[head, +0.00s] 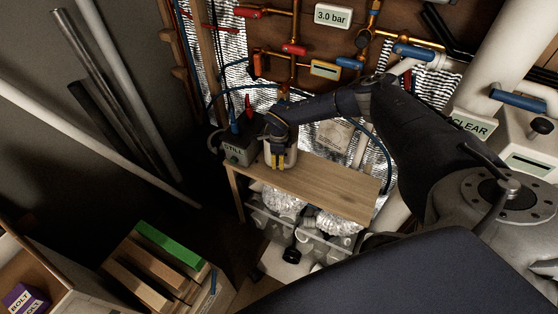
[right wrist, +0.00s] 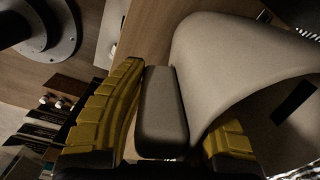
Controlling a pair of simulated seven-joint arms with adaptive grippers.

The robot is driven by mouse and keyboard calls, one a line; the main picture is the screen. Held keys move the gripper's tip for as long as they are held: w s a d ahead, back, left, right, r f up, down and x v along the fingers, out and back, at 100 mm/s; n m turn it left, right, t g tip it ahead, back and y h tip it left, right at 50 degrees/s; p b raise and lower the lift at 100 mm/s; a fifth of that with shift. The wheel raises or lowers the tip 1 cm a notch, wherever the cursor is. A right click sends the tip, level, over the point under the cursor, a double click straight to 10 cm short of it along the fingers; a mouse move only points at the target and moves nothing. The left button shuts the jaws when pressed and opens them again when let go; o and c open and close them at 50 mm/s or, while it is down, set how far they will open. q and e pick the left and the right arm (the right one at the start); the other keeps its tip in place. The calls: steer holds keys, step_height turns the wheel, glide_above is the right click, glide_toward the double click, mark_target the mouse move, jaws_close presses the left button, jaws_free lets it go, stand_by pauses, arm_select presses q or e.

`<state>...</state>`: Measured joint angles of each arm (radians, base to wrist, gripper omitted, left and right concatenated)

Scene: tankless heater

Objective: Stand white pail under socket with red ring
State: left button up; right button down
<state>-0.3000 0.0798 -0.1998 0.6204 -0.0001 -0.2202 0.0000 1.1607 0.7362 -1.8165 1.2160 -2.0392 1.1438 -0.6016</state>
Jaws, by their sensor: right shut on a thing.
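The white pail (head: 291,151) stands upright or nearly so at the left end of a wooden bench (head: 335,188), partly hidden behind my right gripper. My right gripper (head: 279,161) points down at its near side, with yellow fingers. In the right wrist view, the yellow fingers (right wrist: 165,120) are shut on a block-like grip on the side of the pail (right wrist: 235,60). Whether the pail's base touches the bench cannot be told. I cannot clearly make out a socket with a red ring; a red cone-like part (head: 248,105) rises behind the grey box. My left gripper is not in view.
A grey box (head: 237,153) with a blue part on top stands close left of the pail. Pipes with red and blue handles (head: 295,49) line the wall behind. The bench's right part is clear. A clear bin (head: 262,222) sits below.

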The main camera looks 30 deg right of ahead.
steer(key=shift+f, duration=0.45)
stand_by(0.6)
steer(key=c, duration=1)
jaws_free()
steer(key=shift+r, duration=0.1)
step_height(320, 180, up, 12)
steer(key=shift+s+a+f, duration=0.1)
steer(key=shift+s, duration=0.05)
